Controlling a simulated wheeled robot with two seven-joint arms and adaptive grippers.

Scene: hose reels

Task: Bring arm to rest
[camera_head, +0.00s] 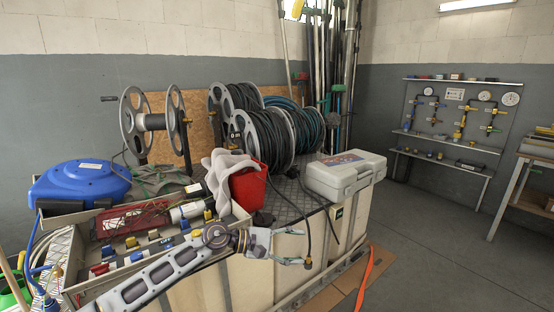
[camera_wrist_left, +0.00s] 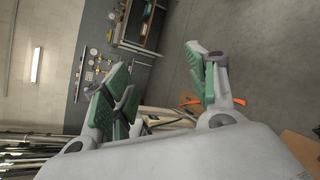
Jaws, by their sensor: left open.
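My left arm comes in from the lower left in the head view. Its gripper (camera_head: 296,250) hangs in front of the workbench's pale side, below the bench top. In the left wrist view the green-padded fingers (camera_wrist_left: 155,72) stand wide apart with nothing between them. Floor and wall show in the gap. My right gripper is in neither view.
An open tool tray (camera_head: 100,279) lies close to my left arm. A red bucket (camera_head: 248,189) with a grey cloth, several hose reels (camera_head: 268,140), a blue reel case (camera_head: 80,184) and a grey case (camera_head: 345,177) crowd the bench. The floor at right (camera_head: 440,255) is clear.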

